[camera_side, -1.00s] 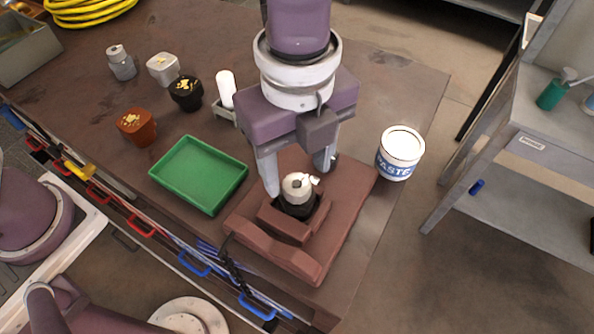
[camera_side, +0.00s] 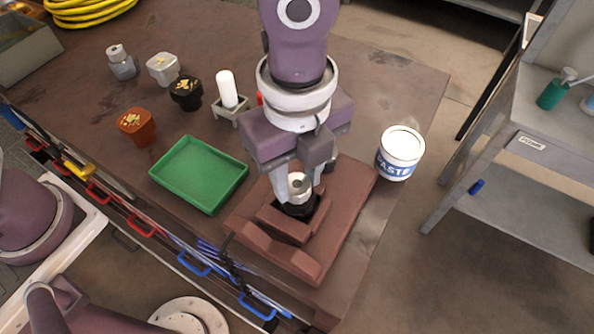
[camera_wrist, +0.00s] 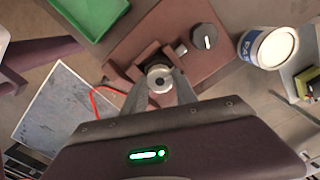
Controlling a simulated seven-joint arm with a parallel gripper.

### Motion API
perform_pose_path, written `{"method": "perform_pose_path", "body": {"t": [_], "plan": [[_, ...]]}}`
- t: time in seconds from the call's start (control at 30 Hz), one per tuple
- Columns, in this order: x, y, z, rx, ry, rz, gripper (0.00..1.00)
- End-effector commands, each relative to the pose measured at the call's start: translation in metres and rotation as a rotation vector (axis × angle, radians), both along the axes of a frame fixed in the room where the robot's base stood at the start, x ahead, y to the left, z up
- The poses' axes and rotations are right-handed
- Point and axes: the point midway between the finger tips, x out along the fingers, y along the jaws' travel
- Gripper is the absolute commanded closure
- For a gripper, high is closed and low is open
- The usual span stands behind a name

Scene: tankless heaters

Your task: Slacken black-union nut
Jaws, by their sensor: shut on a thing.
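A pale grey metal nut (camera_side: 298,187) sits on top of a black union body (camera_side: 298,208), upright in a brown fixture (camera_side: 330,235). My gripper (camera_side: 297,193) is over the fixture and shut on the nut, with a finger on either side of it. In the wrist view the round end of the nut (camera_wrist: 159,78) shows its dark centre hole between the two fingertips (camera_wrist: 160,88). The fingers hide part of the nut's sides, and the fixture hides the lower union body.
A green tray (camera_side: 199,205) lies left of the fixture. A paste tub (camera_side: 400,153) stands close on its right. A white cylinder in a grey holder (camera_side: 228,100) and several fittings, including a black one (camera_side: 186,93), stand behind. A dark knob (camera_wrist: 205,38) is on the fixture.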

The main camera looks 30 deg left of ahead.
Motion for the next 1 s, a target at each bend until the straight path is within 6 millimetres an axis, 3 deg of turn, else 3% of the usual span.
{"method": "perform_pose_path", "body": {"t": [0.27,1.0], "plan": [[0.0004,0.0006,0.0003,0.001,0.0,0.151,1.0],[0.0001,0.0007,0.0004,0.002,-0.002,0.848,1.0]]}}
